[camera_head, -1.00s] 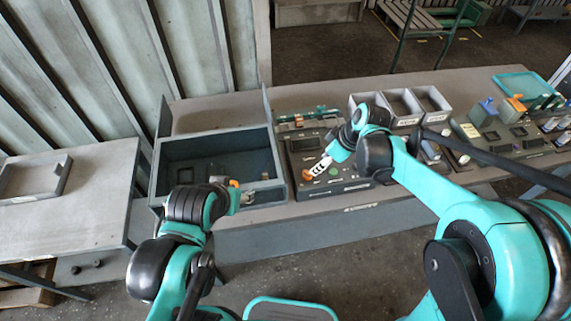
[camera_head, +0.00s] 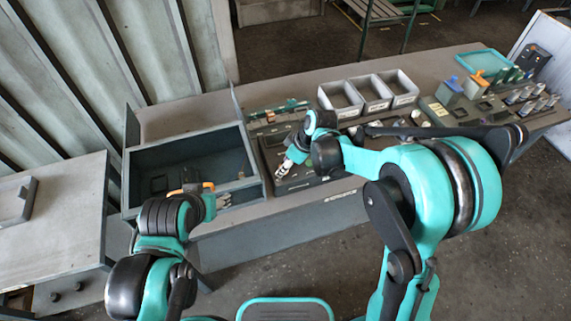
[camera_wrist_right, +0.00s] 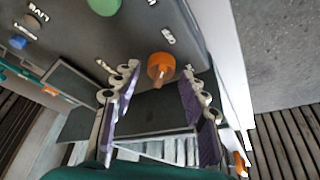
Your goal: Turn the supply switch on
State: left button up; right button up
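An orange knob (camera_wrist_right: 160,66) stands on a dark control panel (camera_wrist_right: 75,30); its label is too small to read, so I cannot confirm it is the supply switch. In the right wrist view my right gripper (camera_wrist_right: 159,82) is open, its two purple-padded fingers apart, with the knob between their tips in the picture. I cannot tell whether they touch it. In the head view the right gripper (camera_head: 284,170) is low over the panel (camera_head: 315,181) and hides part of it. My left gripper (camera_head: 206,190) is in front of the grey open bin; its opening is unclear.
A green button (camera_wrist_right: 104,5) and a blue knob (camera_wrist_right: 18,42) are also on the panel. The grey open bin (camera_head: 150,159) stands left of it. Several small trays (camera_head: 340,94) stand behind, and fixtures with coloured parts (camera_head: 448,90) are to the right.

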grip_shut()
jog(key=shift+m, duration=0.4)
jog(key=m, duration=0.2)
jog(key=m+t+h+b, duration=0.1)
jog(key=shift+s+a+m+t, duration=0.1)
jog(key=shift+m+t, duration=0.2)
jog(key=shift+m, duration=0.1)
jog(key=m, duration=0.2)
jog(key=m+h, duration=0.1)
jog(key=m, duration=0.1)
jog(key=shift+a+t+h, duration=0.1)
jog(key=shift+t+h, duration=0.2)
jog(key=shift+t, duration=0.1)
jog(key=m+h, duration=0.1)
jog(key=m, duration=0.1)
jog(key=m+b, duration=0.1)
jog(key=m, duration=0.2)
jog(key=shift+a+h, duration=0.15)
jog(key=shift+h, duration=0.25)
jog(key=m+h, duration=0.1)
jog(key=m, duration=0.3)
jog(key=shift+m+h, duration=0.3)
jog(key=shift+h, duration=0.1)
